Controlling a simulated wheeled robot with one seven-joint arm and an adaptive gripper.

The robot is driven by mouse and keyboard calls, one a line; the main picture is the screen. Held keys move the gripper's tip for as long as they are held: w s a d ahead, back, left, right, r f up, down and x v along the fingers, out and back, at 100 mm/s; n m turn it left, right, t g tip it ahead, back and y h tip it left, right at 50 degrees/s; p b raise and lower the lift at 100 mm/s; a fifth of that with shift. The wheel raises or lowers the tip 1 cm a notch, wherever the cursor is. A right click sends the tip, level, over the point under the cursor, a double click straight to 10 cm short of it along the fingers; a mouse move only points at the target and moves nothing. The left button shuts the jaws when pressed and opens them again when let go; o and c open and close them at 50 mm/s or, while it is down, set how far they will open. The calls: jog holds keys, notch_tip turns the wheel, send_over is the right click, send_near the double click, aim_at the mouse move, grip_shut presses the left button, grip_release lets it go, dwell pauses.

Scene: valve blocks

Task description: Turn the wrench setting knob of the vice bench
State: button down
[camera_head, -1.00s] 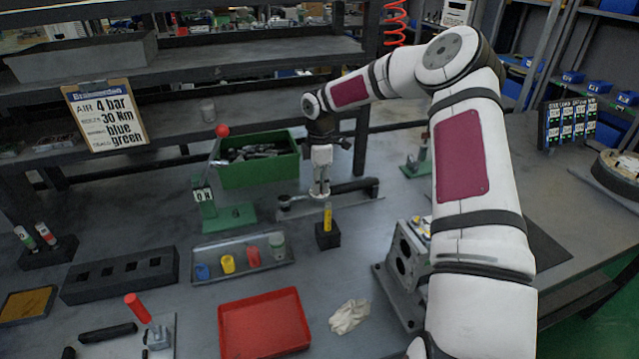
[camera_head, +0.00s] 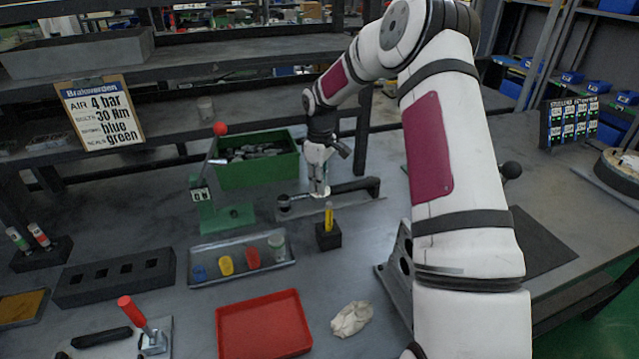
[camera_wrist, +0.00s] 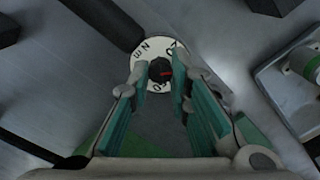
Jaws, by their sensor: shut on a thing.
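The torque wrench (camera_head: 350,190) is a dark bar lying on a grey plate on the bench, in the middle of the head view. My gripper (camera_head: 319,190) points down over it. In the wrist view the setting knob (camera_wrist: 160,66) is black with a red mark and sits in a white dial ring (camera_wrist: 133,62) with dark lettering. My gripper (camera_wrist: 163,76) has its teal-padded fingers on both sides of the knob and is shut on it. The fingers hide part of the ring and its letters.
A green bin (camera_head: 257,175) of parts stands behind the wrench, and a green lever stand (camera_head: 230,218) is to its left. A black block with a yellow piece (camera_head: 328,220) stands close in front. A red tray (camera_head: 264,328) and a pale cloth (camera_head: 351,318) lie nearer.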

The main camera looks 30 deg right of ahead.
jog(key=shift+m, duration=0.3)
jog(key=c, duration=1.5)
grip_release()
jog(key=shift+o, duration=0.2)
jog(key=shift+r, duration=0.15)
notch_tip(320, 180, up, 12)
